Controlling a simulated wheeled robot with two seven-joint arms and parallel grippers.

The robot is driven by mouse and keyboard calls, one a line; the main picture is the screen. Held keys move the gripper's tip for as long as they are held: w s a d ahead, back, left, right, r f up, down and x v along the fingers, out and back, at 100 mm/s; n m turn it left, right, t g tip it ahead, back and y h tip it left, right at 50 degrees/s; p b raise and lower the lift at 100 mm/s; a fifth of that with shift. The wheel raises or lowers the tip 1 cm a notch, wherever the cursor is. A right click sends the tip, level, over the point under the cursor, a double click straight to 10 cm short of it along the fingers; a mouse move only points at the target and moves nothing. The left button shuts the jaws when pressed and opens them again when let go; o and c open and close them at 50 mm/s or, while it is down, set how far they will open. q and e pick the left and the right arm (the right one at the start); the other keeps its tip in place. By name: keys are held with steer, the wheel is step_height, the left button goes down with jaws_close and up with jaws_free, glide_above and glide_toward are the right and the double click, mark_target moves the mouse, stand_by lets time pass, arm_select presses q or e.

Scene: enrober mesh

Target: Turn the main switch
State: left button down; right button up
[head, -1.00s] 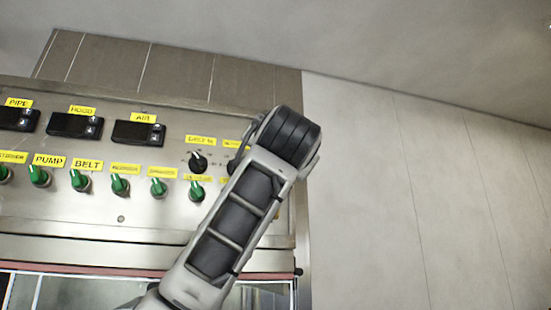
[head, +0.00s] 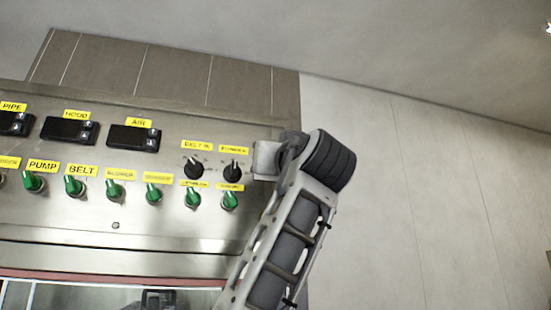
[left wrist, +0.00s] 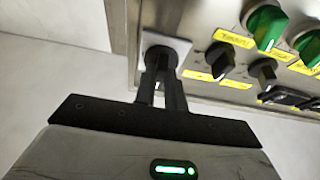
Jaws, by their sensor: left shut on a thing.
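The main switch is a dark knob (left wrist: 158,53) on a pale square plate (left wrist: 183,46) at the side edge of the steel control panel. In the left wrist view, both fingers of my left gripper (left wrist: 161,76) are shut on this knob. In the head view the plate (head: 266,159) shows at the panel's right edge, beside my wrist. The knob and my fingertips are hidden there behind my arm, so the knob's angle is hard to tell.
The steel panel (head: 115,225) carries green knobs (head: 154,193), two black knobs (head: 193,169) and several dark display units (head: 134,136) with yellow labels. The black knobs sit close to the main switch. Plain wall (head: 390,200) lies to the right.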

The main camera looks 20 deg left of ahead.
arm_select(q)
steer(key=shift+f, duration=0.1)
arm_select(e)
steer(key=shift+f, duration=0.15)
arm_select(q)
steer(key=c, duration=1.5)
jaws_free()
steer(key=shift+o, duration=0.2)
arm_select(e)
steer(key=shift+s, duration=0.2)
steer(key=shift+d, duration=0.1)
